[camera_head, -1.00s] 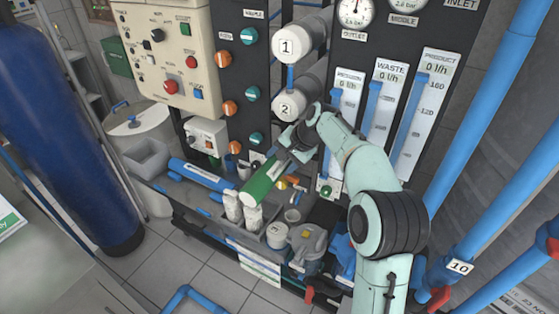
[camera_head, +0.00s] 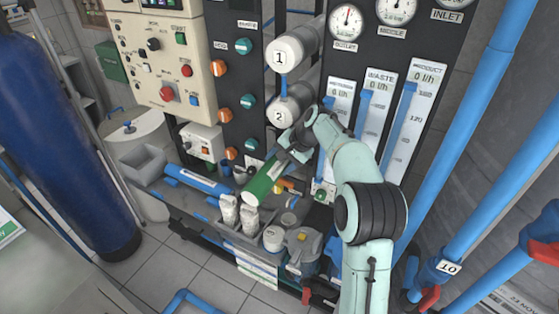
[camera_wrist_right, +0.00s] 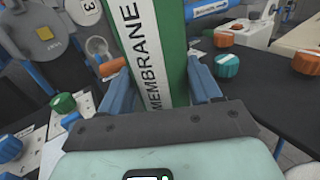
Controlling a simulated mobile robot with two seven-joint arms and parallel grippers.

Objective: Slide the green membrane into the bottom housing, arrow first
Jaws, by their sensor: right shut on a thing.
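The green membrane (camera_head: 261,187) is a long cylinder held tilted in the head view, its lower left end above the bench. My right gripper (camera_head: 291,150) is shut on its upper part. In the right wrist view, the membrane (camera_wrist_right: 172,50) shows a white MEMBRANE label between the blue fingers of my right gripper (camera_wrist_right: 163,88). No arrow is visible. White housings marked 1 (camera_head: 284,52) and 2 (camera_head: 284,108) are stacked on the dark panel, above and behind the gripper. Any housing opening below them is hidden by my arm and gripper. My left gripper is out of view.
Below the membrane stand white bottles (camera_head: 229,211), a white round part marked 3 (camera_head: 273,239) and a grey pump-like unit (camera_head: 302,245). A blue tube (camera_head: 196,180) lies to the left. Coloured valve knobs (camera_head: 247,102) project from the panel. Flow meters (camera_head: 372,118) stand behind my arm.

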